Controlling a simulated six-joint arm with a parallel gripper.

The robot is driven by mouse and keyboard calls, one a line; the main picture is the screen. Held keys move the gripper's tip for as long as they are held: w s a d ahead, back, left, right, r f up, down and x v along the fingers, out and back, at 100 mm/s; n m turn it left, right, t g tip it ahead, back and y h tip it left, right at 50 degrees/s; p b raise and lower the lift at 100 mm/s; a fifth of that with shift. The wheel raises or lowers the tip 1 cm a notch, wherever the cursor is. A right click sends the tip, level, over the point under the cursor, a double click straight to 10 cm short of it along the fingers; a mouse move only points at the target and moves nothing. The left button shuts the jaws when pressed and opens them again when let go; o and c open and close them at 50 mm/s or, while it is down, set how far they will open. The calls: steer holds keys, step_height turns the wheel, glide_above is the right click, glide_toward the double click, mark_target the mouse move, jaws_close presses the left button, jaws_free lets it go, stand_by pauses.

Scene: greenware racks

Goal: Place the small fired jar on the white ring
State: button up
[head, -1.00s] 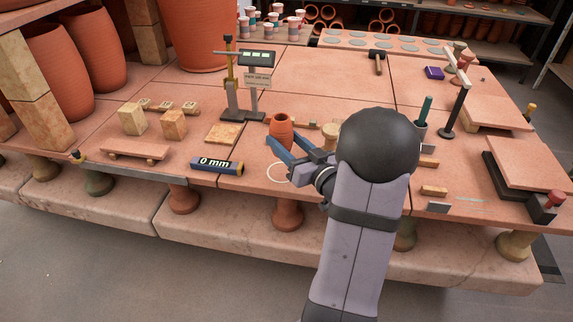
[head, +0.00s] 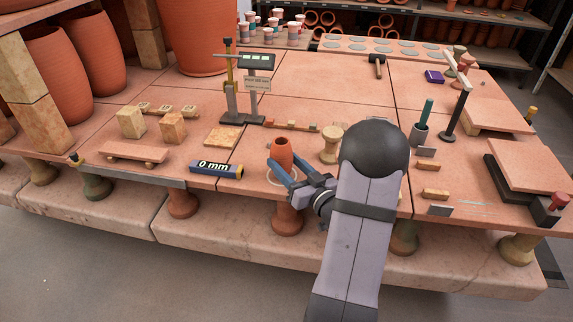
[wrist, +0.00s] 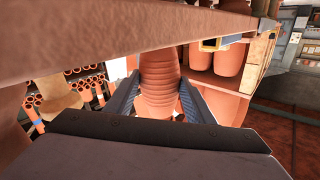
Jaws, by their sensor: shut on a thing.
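The small fired jar (head: 283,152) is terracotta red and upright in the head view. My gripper (head: 284,168) has its blue fingers on either side of the jar and is shut on it. The white ring (head: 269,181) lies on the table near its front edge, partly hidden by the fingers and the jar. The jar appears over the ring; I cannot tell whether its base touches the table. In the wrist view the ribbed jar (wrist: 160,88) stands between both fingers, and its lower end is hidden by my gripper's body.
A 0 mm gauge bar (head: 216,169) lies left of the ring. A cream spool-shaped stand (head: 330,145) is close to the right of the jar. A gauge stand with a display (head: 256,62) rises behind. A dark cup with a green-handled tool (head: 419,134) is farther right.

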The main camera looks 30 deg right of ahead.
steer(key=shift+f, duration=0.15)
steer(key=o, duration=1.2)
steer(key=shift+r, duration=0.25)
steer(key=s, duration=1.2)
